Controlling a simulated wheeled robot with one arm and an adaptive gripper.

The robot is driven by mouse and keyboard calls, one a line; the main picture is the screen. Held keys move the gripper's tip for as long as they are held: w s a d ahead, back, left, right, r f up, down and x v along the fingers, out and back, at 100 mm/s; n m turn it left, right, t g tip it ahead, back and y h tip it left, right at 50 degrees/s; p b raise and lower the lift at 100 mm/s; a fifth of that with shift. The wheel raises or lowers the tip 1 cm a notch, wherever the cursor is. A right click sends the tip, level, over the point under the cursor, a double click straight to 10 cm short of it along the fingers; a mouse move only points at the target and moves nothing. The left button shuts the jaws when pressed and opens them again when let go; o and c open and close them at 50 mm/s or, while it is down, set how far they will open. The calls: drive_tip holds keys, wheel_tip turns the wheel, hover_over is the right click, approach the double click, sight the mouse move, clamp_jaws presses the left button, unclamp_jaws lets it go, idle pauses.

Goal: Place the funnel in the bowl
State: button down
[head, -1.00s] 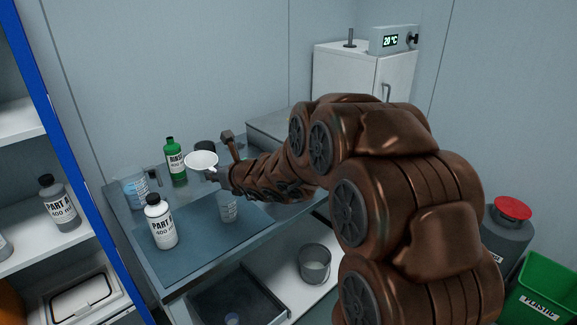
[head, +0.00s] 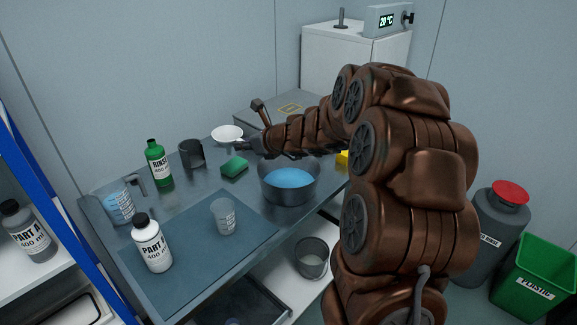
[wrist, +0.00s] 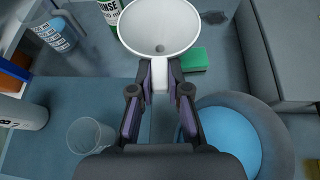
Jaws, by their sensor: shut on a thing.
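My gripper (wrist: 160,85) is shut on the white funnel (wrist: 160,28), holding it with its wide mouth up. In the head view the funnel (head: 227,134) is at the end of my arm, above the back of the table. The bowl (head: 289,195) is a grey round vessel with blue liquid, standing on the table below my arm. In the wrist view the bowl (wrist: 286,140) is at the lower right, apart from the funnel.
A blue mat (head: 185,268) covers the table's front.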

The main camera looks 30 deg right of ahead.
drive_tip(key=s+d+f+h, duration=0.15)
drive_tip(key=s+d, duration=0.35)
drive_tip(key=d, duration=0.8)
drive_tip(key=shift+m+y, duration=0.25)
drive_tip(key=shift+m, duration=0.15)
drive_tip(key=shift+s+d+f, duration=0.1)
drive_tip(key=shift+f, duration=2.7)
drive_tip(key=shift+d+f, duration=0.1)
drive_tip(key=shift+f, duration=2.65)
drive_tip(key=shift+b, duration=0.3)
drive_tip(key=shift+f, duration=0.4)
